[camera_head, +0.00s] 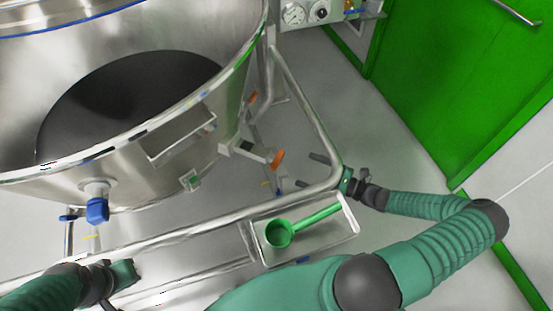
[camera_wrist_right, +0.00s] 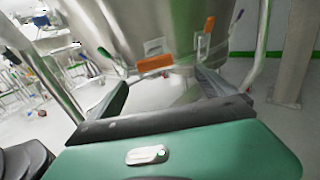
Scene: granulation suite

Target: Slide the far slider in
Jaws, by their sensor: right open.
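Two orange-handled parts sit on the right side of the large steel vessel (camera_head: 225,140). The nearer orange handle (camera_head: 277,160) is at the end of a metal piece sticking out from the vessel. The farther orange handle (camera_head: 252,97) is higher up, by the frame post. I cannot tell for certain which is the far slider. My right gripper (camera_head: 309,170) is open and empty, just right of the nearer handle. In the right wrist view, the nearer handle (camera_wrist_right: 155,64) shows beyond and between the open fingers, apart from them. My left gripper (camera_head: 122,276) is at lower left; its jaws are unclear.
A steel rail (camera_head: 215,218) runs around the vessel between my arms. A small tray (camera_head: 345,229) holding a green scoop (camera_head: 280,233) hangs off it. A blue-handled valve (camera_head: 97,210) is at the vessel's front. Open floor lies right, before a green door (camera_head: 470,70).

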